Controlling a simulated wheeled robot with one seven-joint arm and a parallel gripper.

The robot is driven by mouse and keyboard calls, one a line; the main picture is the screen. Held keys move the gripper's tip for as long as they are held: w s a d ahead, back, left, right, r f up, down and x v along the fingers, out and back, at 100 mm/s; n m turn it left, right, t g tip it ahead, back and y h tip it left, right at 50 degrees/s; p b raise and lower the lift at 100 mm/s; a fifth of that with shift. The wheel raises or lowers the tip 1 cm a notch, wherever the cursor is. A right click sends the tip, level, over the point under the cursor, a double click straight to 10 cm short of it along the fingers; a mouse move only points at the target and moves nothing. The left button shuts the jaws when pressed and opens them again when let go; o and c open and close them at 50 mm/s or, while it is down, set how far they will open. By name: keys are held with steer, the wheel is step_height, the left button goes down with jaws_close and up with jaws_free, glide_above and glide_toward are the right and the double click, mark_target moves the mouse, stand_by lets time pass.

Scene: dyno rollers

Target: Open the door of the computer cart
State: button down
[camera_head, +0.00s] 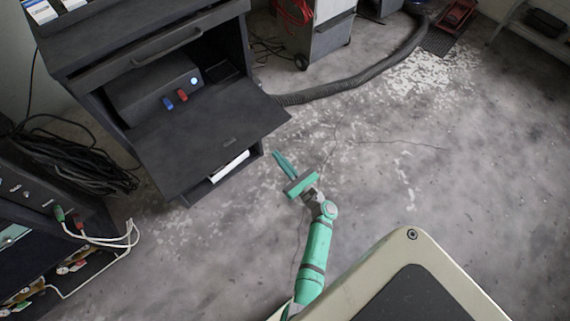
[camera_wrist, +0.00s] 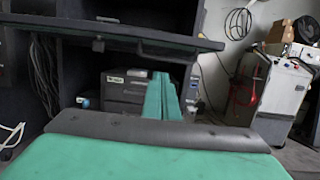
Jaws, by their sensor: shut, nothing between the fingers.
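The dark computer cart (camera_head: 160,48) stands at upper left in the head view. In the wrist view the panel (camera_wrist: 150,40) crosses the top nearly edge-on, with a small latch (camera_wrist: 98,44) beneath. An open compartment with a dark boxy device (camera_wrist: 125,88) shows below it. My green gripper (camera_head: 282,160) is shut and empty, just right of the panel's outer corner. Its fingers (camera_wrist: 162,98) appear below the panel's edge; contact is not visible.
A black hose (camera_head: 350,80) runs over the floor behind the cart. A grey machine (camera_head: 320,38) stands at the back. Coiled cables (camera_head: 85,165) and another unit with white wires (camera_head: 100,235) are at left. The floor (camera_head: 420,160) to the right is clear.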

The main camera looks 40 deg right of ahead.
steer(key=w+r, duration=0.4)
steer(key=r, duration=0.1)
steer(key=shift+w, duration=0.3)
steer(key=shift+a, duration=0.15)
steer(key=shift+s, duration=0.1)
